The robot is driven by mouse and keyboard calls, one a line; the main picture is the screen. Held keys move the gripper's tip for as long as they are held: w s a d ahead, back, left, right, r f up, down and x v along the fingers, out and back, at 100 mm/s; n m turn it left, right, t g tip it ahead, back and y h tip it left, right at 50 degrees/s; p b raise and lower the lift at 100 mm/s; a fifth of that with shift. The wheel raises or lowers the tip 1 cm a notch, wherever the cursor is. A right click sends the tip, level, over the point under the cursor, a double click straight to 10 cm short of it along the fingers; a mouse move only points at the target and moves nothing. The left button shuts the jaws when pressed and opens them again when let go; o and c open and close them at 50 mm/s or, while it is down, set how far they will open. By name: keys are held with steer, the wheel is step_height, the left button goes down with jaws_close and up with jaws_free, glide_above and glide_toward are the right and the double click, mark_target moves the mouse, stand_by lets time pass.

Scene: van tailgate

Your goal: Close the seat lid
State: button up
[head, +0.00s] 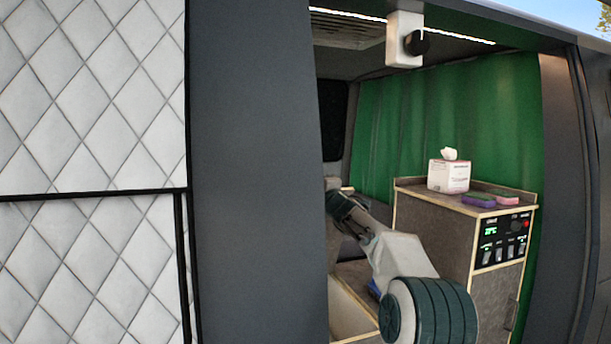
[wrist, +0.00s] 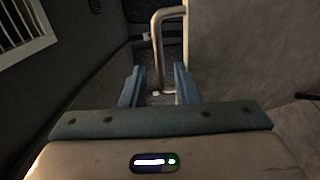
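The seat box (head: 347,312), with pale wooden edges, shows low in the van doorway in the head view; its top looks open. I cannot clearly pick out the seat lid; my arm and the door pillar hide much of that area. My gripper (head: 340,203) is inside the van, small and dark in the head view. In the wrist view my gripper (wrist: 158,88) has its two blue fingers apart, with nothing clearly held. A bent metal tube (wrist: 157,50) stands beyond the gap between the fingertips. A plain grey-brown panel (wrist: 240,50) lies right of the tube.
A cabinet (head: 440,230) with a switch panel (head: 503,238) stands right of my arm. A tissue box (head: 448,176) and two sponges (head: 478,200) lie on it. A green curtain (head: 440,110) hangs behind. The dark door pillar (head: 255,170) bounds the opening on the left.

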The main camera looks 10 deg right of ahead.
steer(key=shift+p+x, duration=1.95)
steer(key=shift+x, duration=0.55)
jaws_close()
